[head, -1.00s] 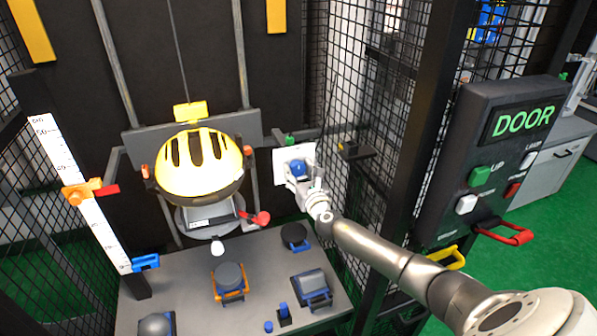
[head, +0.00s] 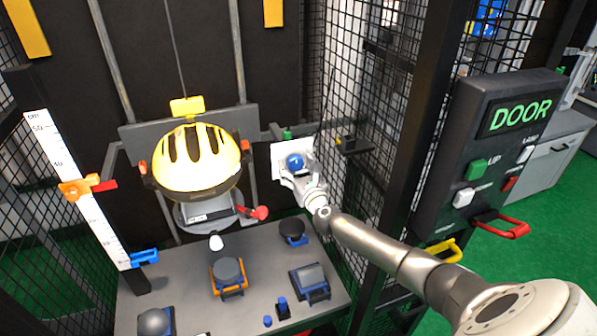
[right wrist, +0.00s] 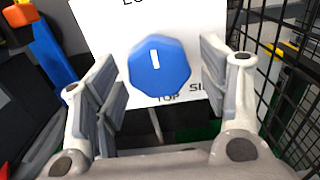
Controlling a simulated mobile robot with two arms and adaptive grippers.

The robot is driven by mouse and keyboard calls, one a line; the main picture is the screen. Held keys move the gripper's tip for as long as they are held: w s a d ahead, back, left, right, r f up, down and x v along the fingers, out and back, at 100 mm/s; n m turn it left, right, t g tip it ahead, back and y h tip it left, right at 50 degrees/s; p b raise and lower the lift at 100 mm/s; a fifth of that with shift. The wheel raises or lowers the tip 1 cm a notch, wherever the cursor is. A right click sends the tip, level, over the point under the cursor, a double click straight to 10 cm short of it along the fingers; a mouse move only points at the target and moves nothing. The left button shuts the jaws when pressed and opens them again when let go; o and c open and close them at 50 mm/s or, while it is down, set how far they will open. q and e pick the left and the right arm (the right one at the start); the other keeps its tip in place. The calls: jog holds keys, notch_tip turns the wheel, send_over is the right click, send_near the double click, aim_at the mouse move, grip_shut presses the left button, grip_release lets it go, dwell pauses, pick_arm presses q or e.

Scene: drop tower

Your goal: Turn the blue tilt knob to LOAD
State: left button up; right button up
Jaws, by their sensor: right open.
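The blue tilt knob (right wrist: 159,68) sits on a white plate (right wrist: 205,18) in the right wrist view, its white mark pointing up. Lettering on the plate reads TOP below the knob; a word at the upper edge and one at the lower right are cut off or partly hidden. The knob also shows in the head view (head: 295,161). My right gripper (right wrist: 158,75) is open, with one finger on each side of the knob. Gaps show between both fingers and the knob in this view. My left gripper is not in view.
A yellow helmet (head: 197,160) hangs in the carriage left of the knob. Wire mesh (right wrist: 296,60) stands close right of my right gripper. A grey table (head: 185,278) with several anvils lies below. The DOOR panel (head: 487,150) stands at the right.

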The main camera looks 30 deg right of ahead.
jog(key=v, duration=1.2)
jog(key=shift+a, duration=0.1)
